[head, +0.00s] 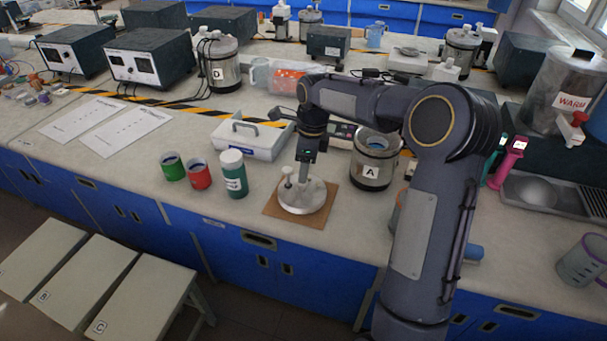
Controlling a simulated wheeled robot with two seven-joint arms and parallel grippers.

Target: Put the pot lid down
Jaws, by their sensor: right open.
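The pot lid (318,203), a round silvery disc with small upright parts on top, lies on a brown square mat (272,211) near the front of the bench. My right gripper (304,180) points down just above the lid, with its jaws open. Whether a finger still touches the lid's knob is too small to tell. The pot marked A (371,173) stands open behind and to the right of the mat, with something blue inside. My right arm hides part of the bench on the right. My left gripper is out of view.
Left of the mat stand a green-and-white bottle (234,178), a red cup (200,178) and a green cup (173,171). A white case with a handle (248,140) is behind them. Papers (105,125) lie at left. Stools (140,290) stand before the bench.

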